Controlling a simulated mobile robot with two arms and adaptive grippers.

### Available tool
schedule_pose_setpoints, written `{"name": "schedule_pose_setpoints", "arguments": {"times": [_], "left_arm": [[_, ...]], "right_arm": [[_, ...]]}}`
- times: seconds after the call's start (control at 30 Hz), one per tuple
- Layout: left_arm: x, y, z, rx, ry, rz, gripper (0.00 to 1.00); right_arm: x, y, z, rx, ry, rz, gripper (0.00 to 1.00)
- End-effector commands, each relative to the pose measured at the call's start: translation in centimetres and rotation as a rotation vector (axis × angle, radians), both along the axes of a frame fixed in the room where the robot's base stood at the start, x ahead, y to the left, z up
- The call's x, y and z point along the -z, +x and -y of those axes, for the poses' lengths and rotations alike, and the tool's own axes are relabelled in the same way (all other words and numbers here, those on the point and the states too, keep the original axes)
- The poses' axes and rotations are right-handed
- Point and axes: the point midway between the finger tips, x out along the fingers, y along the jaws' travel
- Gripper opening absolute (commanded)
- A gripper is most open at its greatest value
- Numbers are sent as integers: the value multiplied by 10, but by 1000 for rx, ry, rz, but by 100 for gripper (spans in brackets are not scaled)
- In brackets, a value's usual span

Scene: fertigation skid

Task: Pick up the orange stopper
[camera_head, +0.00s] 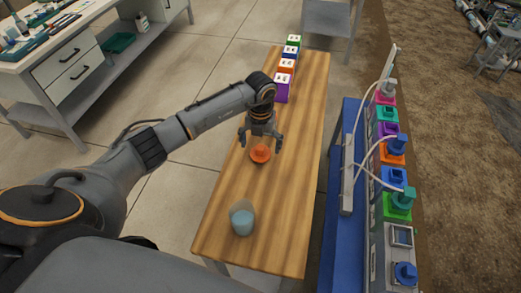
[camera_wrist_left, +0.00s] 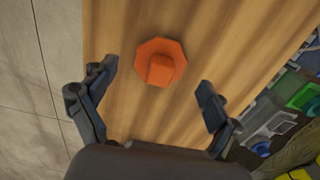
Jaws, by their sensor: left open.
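The orange stopper (camera_head: 260,154) sits on the wooden table (camera_head: 222,215), with a wide octagonal base and a raised knob. In the left wrist view the stopper (camera_wrist_left: 160,62) lies ahead of the fingertips, roughly midway between them sideways. My left gripper (camera_head: 261,145) is open and empty, pointing down close above the stopper; its two fingers also show in the left wrist view (camera_wrist_left: 155,85), apart from the stopper. My right gripper is in neither view.
A clear cup with bluish liquid (camera_head: 242,220) stands near the table's front end. Several coloured boxes (camera_head: 283,88) line the far end. A white workbench (camera_head: 70,60) stands at far left.

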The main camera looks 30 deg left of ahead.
Motion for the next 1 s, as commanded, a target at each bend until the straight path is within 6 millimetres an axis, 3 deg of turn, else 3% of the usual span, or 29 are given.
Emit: {"name": "schedule_pose_setpoints", "arguments": {"times": [0.17, 0.4, 0.7, 1.0], "left_arm": [[17, 0, 0, -1, -1, 0, 89], [20, 0, 0, 0, 0, 1, 89], [20, 0, 0, 0, 0, 0, 28], [21, -1, 0, 1, 0, -3, 25]], "right_arm": [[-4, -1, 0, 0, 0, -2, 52], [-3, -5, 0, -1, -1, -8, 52], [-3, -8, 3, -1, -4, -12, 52], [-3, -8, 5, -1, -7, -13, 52]]}}
